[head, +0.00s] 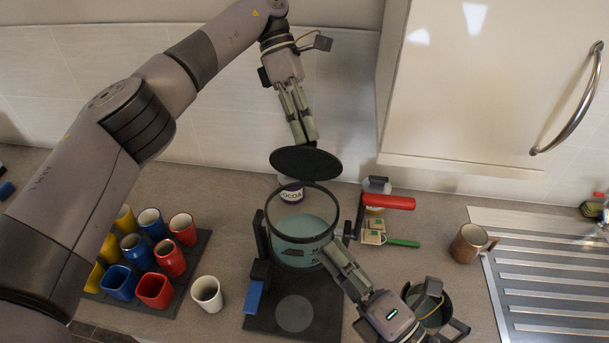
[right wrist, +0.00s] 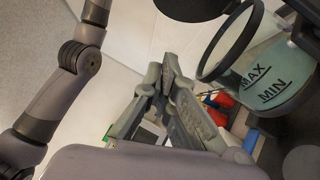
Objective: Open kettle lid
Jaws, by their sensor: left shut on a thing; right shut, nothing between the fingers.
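The kettle (head: 302,257) has a teal see-through body with a dark rim and stands on a black base (head: 265,322). Its top is uncovered. The round black lid (head: 300,163) hangs above and behind the rim, apart from it. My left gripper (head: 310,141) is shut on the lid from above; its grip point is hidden. My right gripper (head: 333,252) is shut and empty, in front of the kettle's right side; contact is unclear. In the right wrist view, the kettle (right wrist: 265,85) shows MAX and MIN marks, the lid (right wrist: 195,6) is at the top, and my right fingers (right wrist: 167,65) are together.
A dark tray (head: 195,290) with several coloured cups and a white cup (head: 207,294) are left. A cocoa container (head: 291,194) stands behind the kettle. Red-handled (head: 390,202) and green-handled (head: 404,243) items, a brown mug (head: 470,243) and a metal drainer (head: 545,265) are right. A cabinet (head: 480,90) hangs above.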

